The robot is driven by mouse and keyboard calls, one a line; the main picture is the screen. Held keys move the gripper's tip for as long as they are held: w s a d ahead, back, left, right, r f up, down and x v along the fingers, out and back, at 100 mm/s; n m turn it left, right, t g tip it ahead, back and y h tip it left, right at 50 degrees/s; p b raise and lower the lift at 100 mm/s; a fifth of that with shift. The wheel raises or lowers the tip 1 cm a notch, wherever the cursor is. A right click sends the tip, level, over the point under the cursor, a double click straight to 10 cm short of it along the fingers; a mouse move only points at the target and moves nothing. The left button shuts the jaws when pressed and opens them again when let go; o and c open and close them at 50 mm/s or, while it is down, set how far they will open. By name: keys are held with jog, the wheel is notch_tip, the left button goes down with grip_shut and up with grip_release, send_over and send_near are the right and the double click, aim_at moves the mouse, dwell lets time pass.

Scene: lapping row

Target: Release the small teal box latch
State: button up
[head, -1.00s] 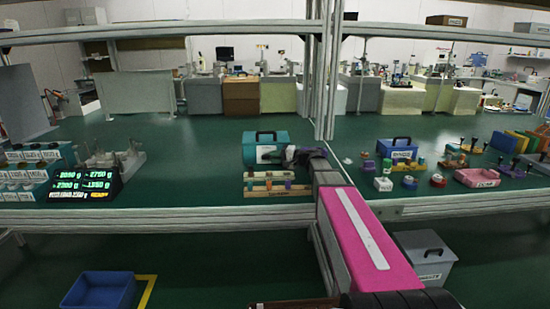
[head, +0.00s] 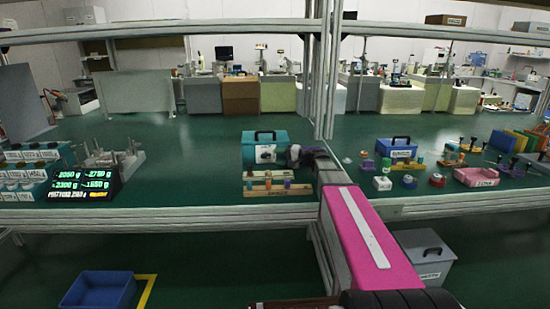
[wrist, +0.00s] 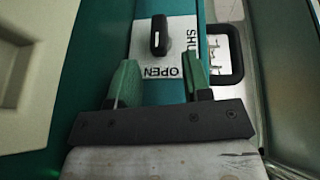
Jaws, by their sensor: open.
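The small teal box (head: 250,151) stands on the green bench in the head view, with a black handle on top. The wrist view looks closely at its teal face (wrist: 115,30). A white plate (wrist: 180,66) there reads OPEN below and SHUT along the right. The black latch lever (wrist: 158,36) sits on this plate, its long side upright in the picture and its lower end toward OPEN. My gripper (wrist: 159,78) is open and empty. Its green fingertips lie below the lever in the picture, apart from it. In the head view my gripper (head: 291,155) is at the box's right side.
A wooden rack (head: 268,190) with several coloured pieces stands just in front of the box. The box's black handle (wrist: 240,62) shows right of the plate. A metal upright (head: 325,80) rises behind my arm. A blue box (head: 397,150) and small items stand farther right.

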jog(key=v, duration=0.8)
jog(key=shift+s+d, duration=0.1)
jog(key=shift+s, duration=0.05)
jog(key=shift+d+r, duration=0.1)
jog(key=shift+r, duration=0.05)
